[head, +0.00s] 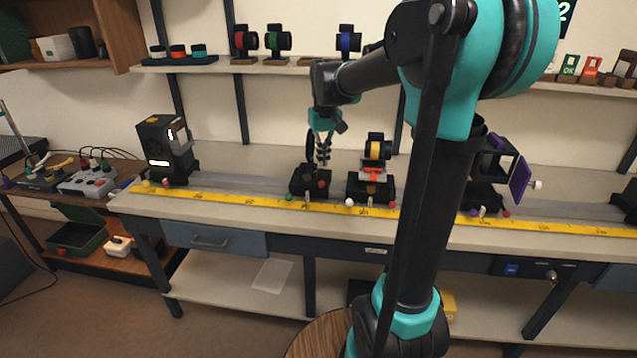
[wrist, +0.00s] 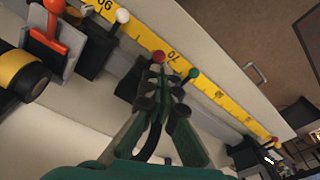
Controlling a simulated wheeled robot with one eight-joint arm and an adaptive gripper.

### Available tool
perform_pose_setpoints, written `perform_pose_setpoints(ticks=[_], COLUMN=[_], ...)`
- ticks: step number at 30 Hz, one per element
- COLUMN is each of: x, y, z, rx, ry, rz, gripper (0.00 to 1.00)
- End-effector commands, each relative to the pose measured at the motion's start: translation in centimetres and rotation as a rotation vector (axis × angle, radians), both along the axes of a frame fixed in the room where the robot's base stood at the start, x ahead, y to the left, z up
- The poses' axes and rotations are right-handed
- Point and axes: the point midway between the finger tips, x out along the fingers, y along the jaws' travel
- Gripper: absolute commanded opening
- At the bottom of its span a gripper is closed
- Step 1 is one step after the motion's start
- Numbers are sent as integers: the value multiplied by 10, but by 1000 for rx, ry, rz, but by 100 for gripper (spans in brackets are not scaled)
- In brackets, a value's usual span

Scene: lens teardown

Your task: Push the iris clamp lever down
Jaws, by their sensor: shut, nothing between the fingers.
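My gripper (head: 323,162) points down over a black carriage (head: 310,183) on the bench rail, with its fingers shut and empty. A dark ring (head: 310,146), which looks like the iris, stands upright just left of the fingers. The carriage has a green-balled lever (head: 288,197) at its front left. In the wrist view my gripper's fingers (wrist: 164,82) reach toward a red ball (wrist: 158,57) and the green ball (wrist: 194,73). The fingertips appear close to the red ball; I cannot tell whether they touch. Which ball tops the iris clamp lever is unclear.
Right of it stands a carriage (head: 372,190) with a yellow-banded lens (head: 378,148) and a white-balled lever (head: 349,202). A black lamp-like box (head: 160,150) stands at left. A yellow scale (head: 240,200) runs along the bench front. The rail between box and iris carriage is clear.

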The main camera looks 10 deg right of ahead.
Motion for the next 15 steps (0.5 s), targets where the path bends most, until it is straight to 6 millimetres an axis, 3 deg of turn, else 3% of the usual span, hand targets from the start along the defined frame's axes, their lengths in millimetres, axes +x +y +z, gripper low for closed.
perform_pose_setpoints(ticks=[8,15], x=[0,2], y=[0,0], z=[-3,-24], rx=[0,0], ry=[0,0], rz=[0,0], gripper=[0,0])
